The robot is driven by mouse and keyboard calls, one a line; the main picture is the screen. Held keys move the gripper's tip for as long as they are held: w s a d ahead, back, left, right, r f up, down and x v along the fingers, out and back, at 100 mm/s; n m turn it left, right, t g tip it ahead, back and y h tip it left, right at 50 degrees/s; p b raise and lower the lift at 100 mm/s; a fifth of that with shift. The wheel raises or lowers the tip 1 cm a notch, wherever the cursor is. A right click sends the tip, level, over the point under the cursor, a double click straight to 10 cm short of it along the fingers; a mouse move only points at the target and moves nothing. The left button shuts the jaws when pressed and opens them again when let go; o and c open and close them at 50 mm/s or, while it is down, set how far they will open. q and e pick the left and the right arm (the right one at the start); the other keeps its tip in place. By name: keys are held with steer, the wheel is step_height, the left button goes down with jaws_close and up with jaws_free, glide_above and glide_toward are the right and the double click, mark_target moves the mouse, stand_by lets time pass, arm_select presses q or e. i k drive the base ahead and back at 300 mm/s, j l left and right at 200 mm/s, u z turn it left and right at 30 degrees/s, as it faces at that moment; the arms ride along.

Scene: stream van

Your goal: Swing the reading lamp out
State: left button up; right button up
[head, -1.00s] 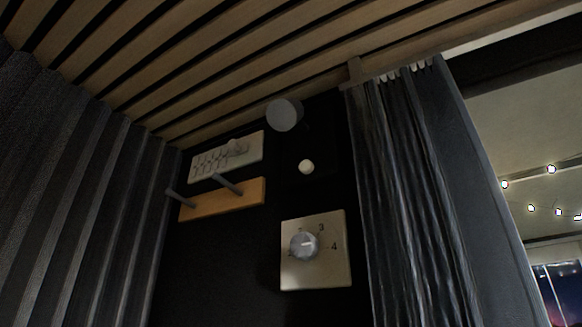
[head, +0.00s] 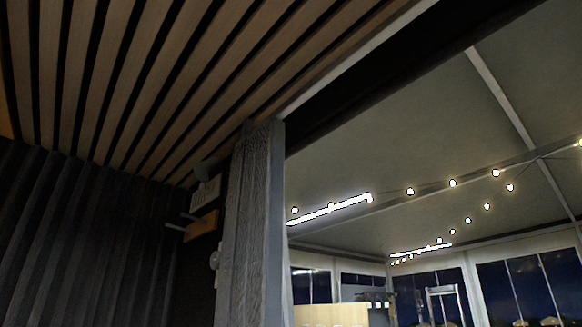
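A small grey round fixture (head: 207,169), which looks like the reading lamp, sits high on the dark wall just left of the curtain (head: 252,215). I see it at a steep angle, and its mount and arm are too dark to make out. Neither of my grippers is in view.
Below the lamp are a pale panel (head: 205,193), a wooden peg rail (head: 202,225) and a knob panel (head: 216,260), partly hidden by the curtain. Slatted wood (head: 150,70) covers the ceiling. Pleated dark fabric (head: 80,240) hangs at left. A lit room opens at right.

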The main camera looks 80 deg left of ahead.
mark_target(205, 172)
steer(key=i+u, duration=0.25)
steer(key=u, duration=0.15)
steer(key=i+u, duration=0.25)
steer(key=u, duration=0.2)
steer(key=i+u, duration=0.4)
steer(key=i+l+u, duration=0.1)
steer(key=l+u, duration=0.15)
steer(key=u, duration=0.2)
steer(key=i+u, duration=0.15)
steer(key=u, duration=0.25)
steer(key=i+u, duration=0.1)
steer(key=u, duration=0.35)
steer(key=i+l+u, duration=0.15)
steer(key=u, duration=0.25)
steer(key=i+l+u, duration=0.1)
steer(key=u, duration=0.35)
